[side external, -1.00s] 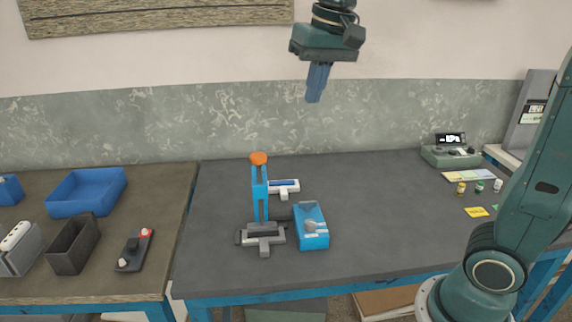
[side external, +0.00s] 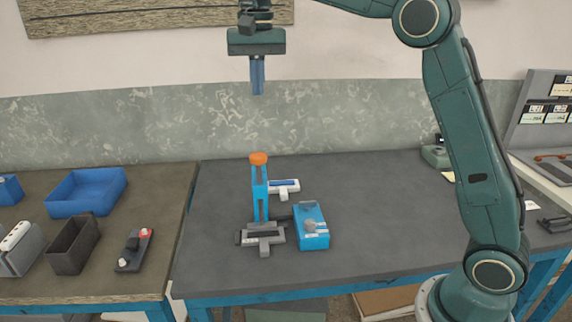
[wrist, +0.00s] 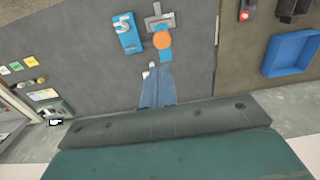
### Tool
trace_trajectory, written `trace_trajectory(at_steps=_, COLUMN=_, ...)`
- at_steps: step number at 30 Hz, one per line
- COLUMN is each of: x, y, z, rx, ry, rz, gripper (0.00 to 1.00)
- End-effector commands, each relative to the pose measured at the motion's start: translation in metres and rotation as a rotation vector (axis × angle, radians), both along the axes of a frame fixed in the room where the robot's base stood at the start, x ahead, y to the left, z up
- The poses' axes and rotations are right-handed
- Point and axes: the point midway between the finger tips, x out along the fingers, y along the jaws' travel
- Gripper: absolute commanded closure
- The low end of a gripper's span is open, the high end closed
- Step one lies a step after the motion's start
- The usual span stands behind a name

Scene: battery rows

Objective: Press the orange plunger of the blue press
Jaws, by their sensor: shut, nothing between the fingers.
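The blue press (side external: 261,203) stands upright on the dark table, on a grey base. Its orange plunger (side external: 258,158) is at the top, and nothing touches it. In the wrist view the orange plunger (wrist: 162,40) shows just beyond the fingertips, with the press's grey base (wrist: 158,16) behind it. My gripper (side external: 258,94) is shut and empty, pointing down, well above the plunger and roughly in line with it in the side view. In the wrist view my gripper (wrist: 156,72) shows its blue fingers together.
A blue box-shaped device (side external: 312,228) stands right of the press, and a white device with a blue top (side external: 285,187) sits behind it. On the left table are a blue bin (side external: 86,192), a dark bin (side external: 74,244) and a small panel with a red button (side external: 135,250). The table's right part is largely clear.

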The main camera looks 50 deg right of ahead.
Motion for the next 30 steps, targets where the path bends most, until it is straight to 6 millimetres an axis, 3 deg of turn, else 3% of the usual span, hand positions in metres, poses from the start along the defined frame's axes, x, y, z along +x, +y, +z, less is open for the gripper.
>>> trace_trajectory(at_steps=20, x=0.008, y=0.000, z=-0.005, rx=0.000, ry=0.014, rz=-0.023, gripper=1.00)
trace_trajectory(at_steps=30, x=0.008, y=0.000, z=-0.022, rx=0.000, ry=0.016, rz=-0.023, gripper=1.00)
